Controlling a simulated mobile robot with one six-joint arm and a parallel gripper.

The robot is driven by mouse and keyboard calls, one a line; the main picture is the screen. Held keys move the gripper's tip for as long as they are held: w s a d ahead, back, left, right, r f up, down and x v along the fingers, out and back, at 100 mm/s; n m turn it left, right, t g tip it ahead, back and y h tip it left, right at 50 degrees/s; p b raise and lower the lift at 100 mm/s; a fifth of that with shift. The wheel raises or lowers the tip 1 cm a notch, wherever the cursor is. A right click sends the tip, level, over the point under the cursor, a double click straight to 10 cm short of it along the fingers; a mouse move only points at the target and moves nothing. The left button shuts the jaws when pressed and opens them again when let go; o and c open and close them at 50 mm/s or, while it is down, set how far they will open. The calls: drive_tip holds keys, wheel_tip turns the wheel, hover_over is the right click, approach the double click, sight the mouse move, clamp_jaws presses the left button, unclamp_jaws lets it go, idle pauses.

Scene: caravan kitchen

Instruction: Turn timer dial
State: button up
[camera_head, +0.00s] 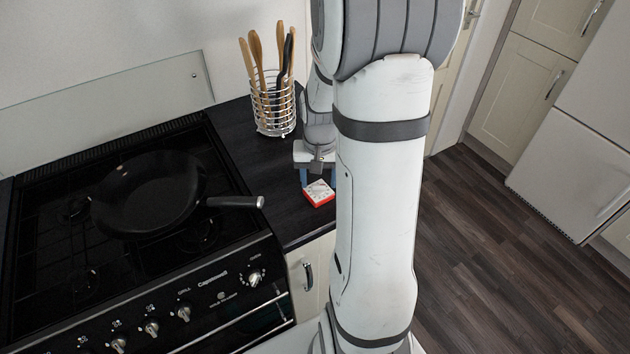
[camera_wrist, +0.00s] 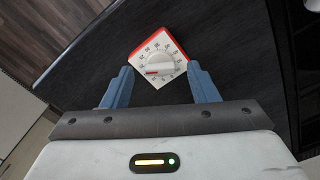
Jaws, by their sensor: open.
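The timer (camera_head: 319,193) is a small red and white square kitchen timer on the dark worktop, near its front right corner. In the wrist view its white face shows numbers around a round white dial (camera_wrist: 159,67) with a red mark. My gripper (camera_head: 318,183) is just behind the timer in the head view, pointing down. In the wrist view my gripper (camera_wrist: 160,80) is open, with one blue finger on each side of the timer's near end. The fingers look apart from the dial, and nothing is held. My arm hides part of the worktop in the head view.
A wire utensil holder (camera_head: 275,105) with wooden spoons stands behind the timer. A black frying pan (camera_head: 150,194) sits on the stove (camera_head: 60,235) to the left, its handle toward the timer. The worktop (camera_head: 274,196) is clear between them; floor lies to the right.

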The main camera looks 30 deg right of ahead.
drive_tip(key=shift+f, duration=0.8)
drive_tip(key=shift+c, duration=0.5)
drive_tip(key=c, duration=0.9)
drive_tip(key=shift+n+b, duration=0.3)
drive_tip(key=shift+n, duration=0.1)
drive_tip(key=o, duration=1)
drive_tip(key=shift+r, duration=0.1)
